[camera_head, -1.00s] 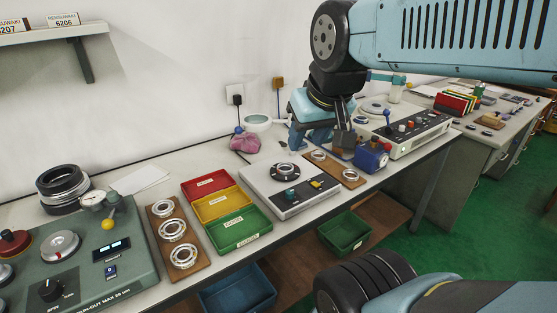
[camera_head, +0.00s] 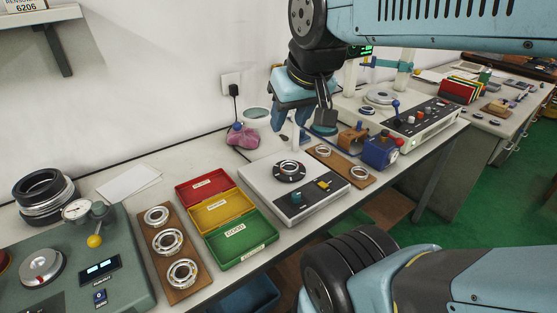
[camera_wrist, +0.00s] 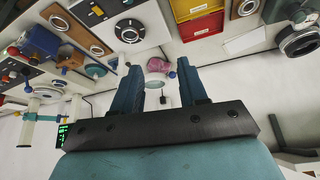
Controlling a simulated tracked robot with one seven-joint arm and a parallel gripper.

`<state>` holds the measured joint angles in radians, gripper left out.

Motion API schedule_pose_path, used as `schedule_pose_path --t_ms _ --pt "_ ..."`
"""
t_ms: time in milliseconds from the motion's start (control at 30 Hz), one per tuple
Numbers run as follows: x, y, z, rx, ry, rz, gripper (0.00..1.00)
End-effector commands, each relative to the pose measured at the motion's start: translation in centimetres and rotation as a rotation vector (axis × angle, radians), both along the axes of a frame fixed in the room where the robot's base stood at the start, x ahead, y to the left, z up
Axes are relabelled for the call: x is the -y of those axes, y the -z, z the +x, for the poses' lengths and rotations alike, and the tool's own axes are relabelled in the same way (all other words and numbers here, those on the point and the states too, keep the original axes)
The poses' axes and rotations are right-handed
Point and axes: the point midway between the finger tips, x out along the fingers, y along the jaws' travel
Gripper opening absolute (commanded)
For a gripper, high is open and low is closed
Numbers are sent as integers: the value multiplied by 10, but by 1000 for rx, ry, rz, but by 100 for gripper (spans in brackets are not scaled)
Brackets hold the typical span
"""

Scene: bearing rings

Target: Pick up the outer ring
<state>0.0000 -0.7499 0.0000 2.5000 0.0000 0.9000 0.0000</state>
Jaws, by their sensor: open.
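Metal rings lie in several places, and I cannot tell which is the outer ring. One ring (camera_head: 289,167) sits on the round black plate of a white instrument (camera_head: 318,212); it also shows in the wrist view (camera_wrist: 129,31). Two rings (camera_head: 323,150) lie on a small wooden board (camera_head: 341,167) to its right. Three more rings (camera_head: 168,242) lie on a wooden board (camera_head: 178,291) at the left. My gripper (camera_wrist: 160,88) is open and empty, its blue fingers apart. In the head view it hangs above the back of the bench, behind the white instrument.
Red, yellow and green trays (camera_head: 262,254) stand between the left board and the white instrument. A blue device (camera_head: 380,150) stands beside the right board. A green tester (camera_head: 60,285) and stacked dark rings (camera_head: 42,192) are at the left. A pink cloth (camera_head: 243,136) lies near the wall.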

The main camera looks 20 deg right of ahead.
Motion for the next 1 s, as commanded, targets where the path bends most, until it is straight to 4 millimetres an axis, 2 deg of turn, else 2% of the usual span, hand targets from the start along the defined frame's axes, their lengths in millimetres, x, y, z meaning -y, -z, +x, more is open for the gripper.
schedule_pose_path --t_ms 133,267,367,467,667,1000 --pt "0 0 0 0 0 0 44" --pt "1 0 3 -6 -5 -3 56" --pt "4 1 13 -26 -24 -13 66" --pt "6 5 29 -63 -59 -30 75" --pt "23 19 73 -151 -153 -69 94" --pt "61 63 145 -299 -326 -118 95"
